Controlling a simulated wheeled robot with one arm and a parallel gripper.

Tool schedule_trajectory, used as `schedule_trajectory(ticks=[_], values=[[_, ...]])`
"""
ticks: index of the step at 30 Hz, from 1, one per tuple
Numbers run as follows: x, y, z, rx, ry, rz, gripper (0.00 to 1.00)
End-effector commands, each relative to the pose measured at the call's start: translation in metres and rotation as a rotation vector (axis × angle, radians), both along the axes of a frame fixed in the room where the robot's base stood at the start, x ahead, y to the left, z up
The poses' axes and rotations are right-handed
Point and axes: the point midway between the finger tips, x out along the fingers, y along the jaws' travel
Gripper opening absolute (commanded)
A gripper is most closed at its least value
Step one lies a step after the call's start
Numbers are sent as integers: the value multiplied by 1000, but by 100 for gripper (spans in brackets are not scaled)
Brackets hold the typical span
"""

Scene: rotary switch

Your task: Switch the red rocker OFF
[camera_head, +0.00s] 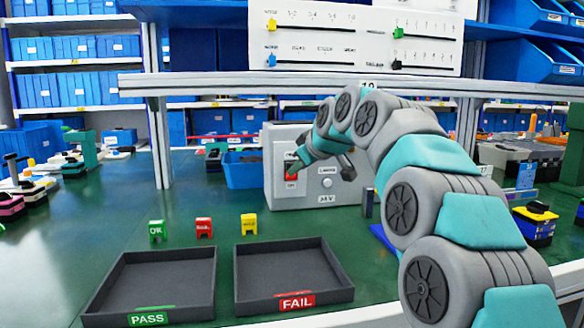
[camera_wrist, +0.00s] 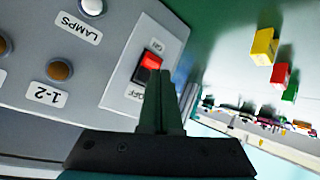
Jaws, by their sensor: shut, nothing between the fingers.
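The red rocker (camera_wrist: 151,60) sits on a light plate on the grey box (camera_head: 318,205). In the wrist view its bright red end is toward the ON label and its dark end toward the OFF label; I cannot tell for sure which end is pressed in. In the head view the rocker (camera_head: 291,174) is partly hidden by my gripper. My gripper (camera_wrist: 161,78) is shut and empty, its fingertips close to the rocker's OFF-side end. Contact cannot be told. My gripper (camera_head: 297,164) also shows in the head view, in front of the box.
The box also bears a LAMPS label (camera_wrist: 80,27) and round brown knobs or lamps (camera_wrist: 60,69). Two dark trays, PASS (camera_head: 150,285) and FAIL (camera_head: 290,275), lie in front on the green table. Small green, red and yellow blocks stand behind them. A blue bin (camera_head: 242,170) is left of the box.

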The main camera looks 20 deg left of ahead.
Motion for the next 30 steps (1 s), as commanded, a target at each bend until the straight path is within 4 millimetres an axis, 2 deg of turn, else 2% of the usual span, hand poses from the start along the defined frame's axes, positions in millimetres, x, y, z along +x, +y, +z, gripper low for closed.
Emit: schedule_trajectory(ticks=[20,30], values=[[0,0,0,0,0,0,0],[7,5,1,-2,2,0,0]])
